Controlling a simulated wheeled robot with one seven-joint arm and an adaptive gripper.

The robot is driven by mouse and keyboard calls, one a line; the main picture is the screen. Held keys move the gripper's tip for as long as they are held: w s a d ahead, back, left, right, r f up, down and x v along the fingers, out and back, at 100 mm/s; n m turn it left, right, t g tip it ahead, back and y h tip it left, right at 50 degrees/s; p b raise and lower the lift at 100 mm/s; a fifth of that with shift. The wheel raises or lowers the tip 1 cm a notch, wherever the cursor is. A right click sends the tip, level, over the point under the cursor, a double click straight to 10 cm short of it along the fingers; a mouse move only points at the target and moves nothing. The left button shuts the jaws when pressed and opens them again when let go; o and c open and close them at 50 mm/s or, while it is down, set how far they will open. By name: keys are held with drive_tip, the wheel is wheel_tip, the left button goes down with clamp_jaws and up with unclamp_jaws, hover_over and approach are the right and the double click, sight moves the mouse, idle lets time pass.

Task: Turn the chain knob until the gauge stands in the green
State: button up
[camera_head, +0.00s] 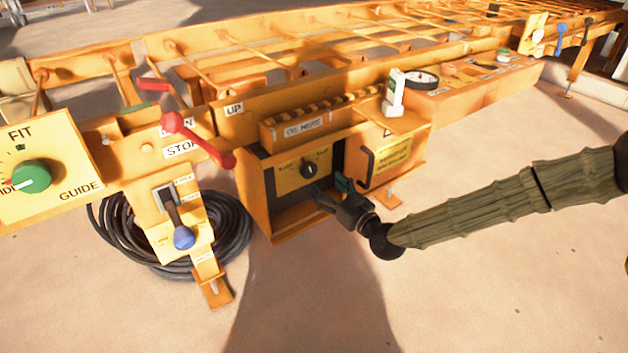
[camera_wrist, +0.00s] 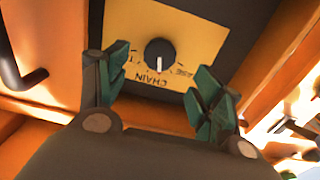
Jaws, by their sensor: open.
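The chain knob (camera_head: 309,170) is a small black round knob on a yellow plate inside an open-fronted orange box. It also shows in the wrist view (camera_wrist: 160,53), with a white pointer mark and the upside-down word CHAIN on its plate. My gripper (camera_head: 330,189) is open in front of the box, its fingers apart. In the wrist view the green-padded fingers (camera_wrist: 161,66) frame the knob from either side, with no contact visible. A round white gauge with a black rim (camera_head: 422,79) sits on the orange housing; its needle and green zone are too small to read.
A hinged box door (camera_head: 392,160) stands open right of the box. Red-ended levers (camera_head: 198,140), a blue-knobbed lever (camera_head: 184,236) and a green FIT knob (camera_head: 32,177) are to the left. A black hose coil (camera_head: 232,222) lies on the floor. The floor in front is clear.

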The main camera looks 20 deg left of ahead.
sight(311, 173)
drive_tip(key=b+x, duration=0.2)
drive_tip(key=x, duration=0.3)
drive_tip(key=shift+w+a+f, duration=0.1)
drive_tip(key=shift+f, duration=0.1)
drive_tip(key=shift+b+x, duration=0.4)
drive_tip(key=shift+x, duration=0.55)
drive_tip(key=shift+r, duration=0.15)
drive_tip(key=shift+c, duration=0.4)
drive_tip(key=c, duration=0.9)
